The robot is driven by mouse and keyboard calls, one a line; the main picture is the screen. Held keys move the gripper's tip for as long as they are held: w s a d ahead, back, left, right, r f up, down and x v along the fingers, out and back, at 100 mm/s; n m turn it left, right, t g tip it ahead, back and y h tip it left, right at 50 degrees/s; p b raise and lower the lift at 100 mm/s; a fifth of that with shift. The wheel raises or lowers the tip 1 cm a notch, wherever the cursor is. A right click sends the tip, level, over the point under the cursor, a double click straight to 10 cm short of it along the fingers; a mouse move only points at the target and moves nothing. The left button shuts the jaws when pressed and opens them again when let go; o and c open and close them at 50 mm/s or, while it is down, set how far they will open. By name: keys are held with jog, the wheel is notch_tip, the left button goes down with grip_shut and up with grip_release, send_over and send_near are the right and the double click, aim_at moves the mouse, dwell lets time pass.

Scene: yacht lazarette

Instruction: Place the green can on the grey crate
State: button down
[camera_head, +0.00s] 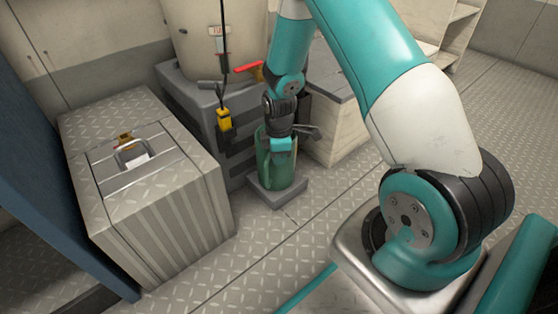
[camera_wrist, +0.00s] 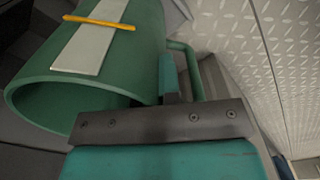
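The green can (camera_head: 268,170) stands on a low grey block on the floor in the head view, beside the darker grey base under the tank. In the wrist view, the can (camera_wrist: 135,62) fills the left, with its open rim, a pale strip and a handle (camera_wrist: 190,62). My gripper (camera_head: 283,146) points down at the can and covers part of it. In the wrist view, a teal finger (camera_wrist: 168,76) is between the can's wall and its handle; any grip is unclear. A grey box (camera_head: 190,215) with ribbed sides, likely the grey crate, stands left.
The grey box has a recessed panel (camera_head: 132,155) with a small yellowish piece on top. Behind the can are a cream tank (camera_head: 205,45), a red lever (camera_head: 248,67) and a yellow hanging device (camera_head: 224,119). Tread-plate floor in front (camera_head: 255,262) is clear.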

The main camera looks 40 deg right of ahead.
jog(key=c, duration=1.3)
grip_release()
jog(key=shift+c, duration=0.2)
notch_tip(320, 180, up, 12)
jog(key=p, duration=0.8)
jog(key=shift+p, duration=0.3)
jog(key=s+a+r+m+y, duration=0.15)
jog(key=s+a+r, duration=0.25)
jog(key=a+r, duration=0.45)
jog(key=s+a+r+m+y, duration=0.15)
jog(key=s+a+r, duration=0.25)
jog(key=a+r, duration=0.5)
jog(key=s+a+r+m, duration=0.1)
jog(key=s+a+r, duration=0.1)
jog(key=s+r, duration=0.2)
jog(key=s+a+r+y, duration=0.1)
jog(key=s+r, duration=0.3)
jog(key=s, duration=0.6)
jog(key=shift+s+a+r+m, duration=0.15)
jog(key=shift+a+r+m, duration=0.25)
jog(key=shift+a, duration=0.5)
